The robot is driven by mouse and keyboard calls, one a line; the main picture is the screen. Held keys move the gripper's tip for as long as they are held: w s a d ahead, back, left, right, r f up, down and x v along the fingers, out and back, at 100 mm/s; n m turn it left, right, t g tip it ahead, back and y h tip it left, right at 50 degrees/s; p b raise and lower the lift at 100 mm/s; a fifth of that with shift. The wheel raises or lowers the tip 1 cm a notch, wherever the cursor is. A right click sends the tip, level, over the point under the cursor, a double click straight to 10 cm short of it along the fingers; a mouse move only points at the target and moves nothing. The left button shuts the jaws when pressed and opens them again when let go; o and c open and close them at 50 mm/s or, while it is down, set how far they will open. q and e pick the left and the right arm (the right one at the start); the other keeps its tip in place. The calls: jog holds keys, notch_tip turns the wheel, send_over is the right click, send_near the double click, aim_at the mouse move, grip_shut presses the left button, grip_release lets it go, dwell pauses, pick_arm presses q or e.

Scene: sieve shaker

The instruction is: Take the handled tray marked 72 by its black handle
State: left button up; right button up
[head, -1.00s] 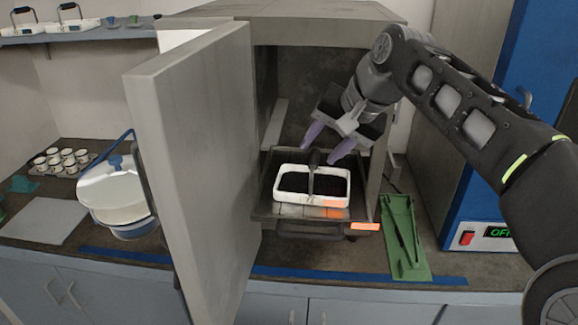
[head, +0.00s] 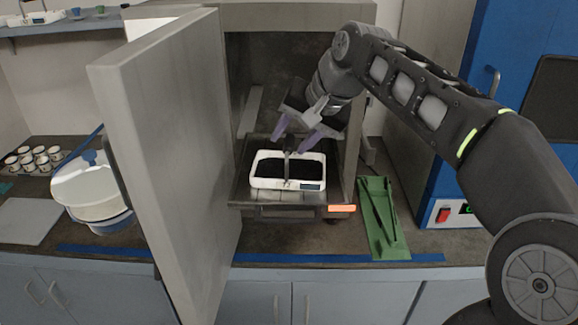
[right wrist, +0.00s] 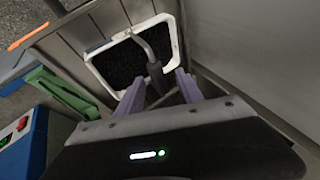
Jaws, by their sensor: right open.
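The handled tray (head: 259,182) is white and filled with black grains, and stands on a pulled-out metal shelf. A dark label shows on its front, but its number is too small to read. A thin metal bracket rises over it to a black handle (right wrist: 155,70). My right gripper (head: 291,142) is open above the tray. In the right wrist view its purple fingertips (right wrist: 161,87) lie on either side of the black handle's end. I cannot tell whether they touch it. My left gripper is not in view.
The oven-like cabinet's open door (head: 165,170) stands left of the shelf (head: 240,197). A green tray (head: 384,220) with dark tools lies to the right, beside a blue machine (head: 462,190). White buckets (head: 88,190) and several small cups (head: 35,158) stand at left.

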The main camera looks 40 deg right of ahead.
jog(key=p+x, duration=0.1)
jog(key=x, duration=0.4)
jog(key=shift+d, duration=0.1)
dwell(0.4)
grip_shut()
dwell(0.6)
